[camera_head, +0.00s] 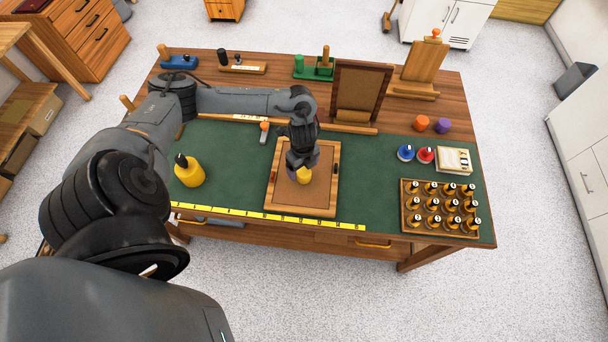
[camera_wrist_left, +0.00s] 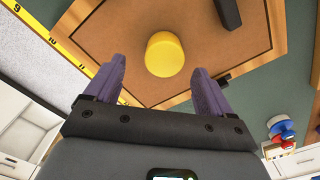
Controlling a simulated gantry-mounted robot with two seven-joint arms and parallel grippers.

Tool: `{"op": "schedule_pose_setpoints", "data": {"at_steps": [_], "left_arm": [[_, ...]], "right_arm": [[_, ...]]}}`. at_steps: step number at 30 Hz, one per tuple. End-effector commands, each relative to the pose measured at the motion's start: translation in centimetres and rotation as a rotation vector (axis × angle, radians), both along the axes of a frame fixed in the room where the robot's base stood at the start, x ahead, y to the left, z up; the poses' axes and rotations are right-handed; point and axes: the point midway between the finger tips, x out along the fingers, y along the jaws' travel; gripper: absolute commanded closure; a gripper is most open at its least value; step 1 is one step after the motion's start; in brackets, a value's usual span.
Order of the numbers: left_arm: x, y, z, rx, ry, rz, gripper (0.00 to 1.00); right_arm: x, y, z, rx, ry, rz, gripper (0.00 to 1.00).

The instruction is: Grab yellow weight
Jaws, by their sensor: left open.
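The yellow weight (camera_head: 304,176) is a short round cylinder on the brown panel of a wooden frame (camera_head: 301,211) lying flat on the green mat. In the left wrist view the weight (camera_wrist_left: 165,54) shows whole, just beyond the fingertips and between their lines. My left gripper (camera_head: 299,171) is right over the frame, close to the weight, and hides part of it in the head view. Its purple fingers (camera_wrist_left: 157,72) are spread and empty in the wrist view. Whether a finger touches the weight cannot be told. My right gripper is in neither view.
A yellow bottle (camera_head: 189,171) stands left of the frame. A yellow ruler (camera_head: 265,216) runs along the mat's front edge. An upright frame (camera_head: 361,88) stands behind. A tray of small bottles (camera_head: 440,208) is at the right. Green mat (camera_head: 375,180) right of the frame is clear.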

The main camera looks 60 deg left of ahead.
Motion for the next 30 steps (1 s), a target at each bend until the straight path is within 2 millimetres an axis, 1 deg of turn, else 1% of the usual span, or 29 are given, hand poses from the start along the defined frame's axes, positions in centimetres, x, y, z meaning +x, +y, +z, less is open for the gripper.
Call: {"op": "schedule_pose_setpoints", "data": {"at_steps": [5,12,15,18,25,26,30], "left_arm": [[0.1,0.0,-1.0,-0.001,0.001,0.001,0.17],[0.4,0.2,-4.1,-0.001,0.002,0.002,0.17],[0.5,0.3,-5.0,0.000,0.000,0.002,0.17],[0.5,0.2,-5.4,0.000,0.000,0.000,0.17],[0.5,0.3,-5.5,0.000,-0.001,0.000,0.17],[0.5,0.3,-5.5,0.000,0.000,0.000,0.20],[0.5,0.3,-5.4,0.000,0.000,0.000,0.41]], "right_arm": [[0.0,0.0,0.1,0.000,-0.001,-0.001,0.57],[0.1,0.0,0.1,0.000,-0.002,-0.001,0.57],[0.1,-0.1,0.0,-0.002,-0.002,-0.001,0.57],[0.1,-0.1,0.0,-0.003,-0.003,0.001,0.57],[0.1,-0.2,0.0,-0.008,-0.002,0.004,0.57],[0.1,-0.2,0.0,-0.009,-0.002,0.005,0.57],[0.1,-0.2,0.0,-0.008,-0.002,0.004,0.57]]}}
